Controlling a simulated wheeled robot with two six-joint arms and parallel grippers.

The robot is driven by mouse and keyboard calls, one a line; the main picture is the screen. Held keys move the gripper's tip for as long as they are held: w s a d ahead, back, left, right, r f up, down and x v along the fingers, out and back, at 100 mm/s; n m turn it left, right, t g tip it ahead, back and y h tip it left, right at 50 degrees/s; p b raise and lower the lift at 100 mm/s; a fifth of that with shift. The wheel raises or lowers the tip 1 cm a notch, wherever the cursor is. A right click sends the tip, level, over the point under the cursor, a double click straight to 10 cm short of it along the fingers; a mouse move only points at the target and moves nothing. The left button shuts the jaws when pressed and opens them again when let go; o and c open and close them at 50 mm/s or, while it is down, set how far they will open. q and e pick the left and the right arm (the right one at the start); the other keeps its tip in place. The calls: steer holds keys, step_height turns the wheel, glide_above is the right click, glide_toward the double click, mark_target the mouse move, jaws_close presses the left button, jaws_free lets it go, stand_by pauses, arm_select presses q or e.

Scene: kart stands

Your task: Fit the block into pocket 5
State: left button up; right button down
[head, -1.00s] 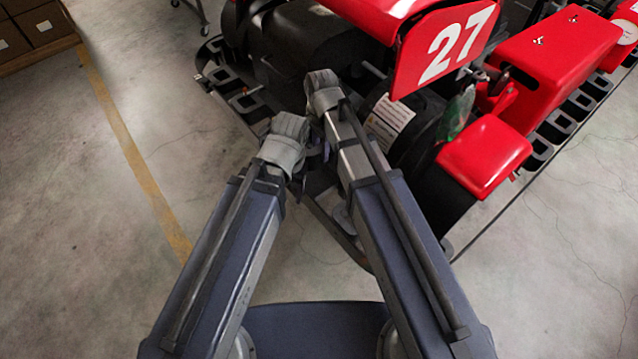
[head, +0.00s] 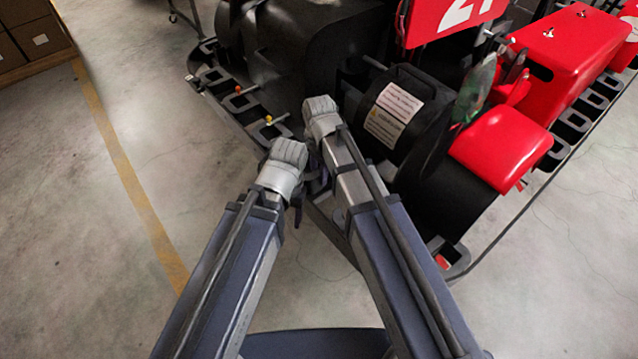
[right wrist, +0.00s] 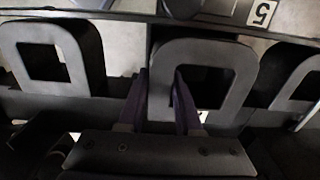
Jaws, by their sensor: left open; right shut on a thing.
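In the right wrist view my right gripper (right wrist: 160,88) has its two purple-grey fingers shut around a dark grey upright part. This is at the left wall of a square-holed ring piece. The block's own outline does not stand out from the grey ring there.
A similar square-holed pocket (right wrist: 50,60) lies left of pocket 5, and another (right wrist: 298,80) lies right. In the head view, more pockets (head: 210,75) line the kart's rim, two with coloured knobs. The kart's red bodywork (head: 500,148) rises at right. Floor (head: 100,250) at left is clear.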

step_height(320, 180, down, 4)
steer(key=b, duration=0.3)
steer(key=shift+r, duration=0.25)
steer(key=c, duration=0.6)
jaws_free()
step_height(320, 180, up, 12)
steer(key=p, duration=1.2)
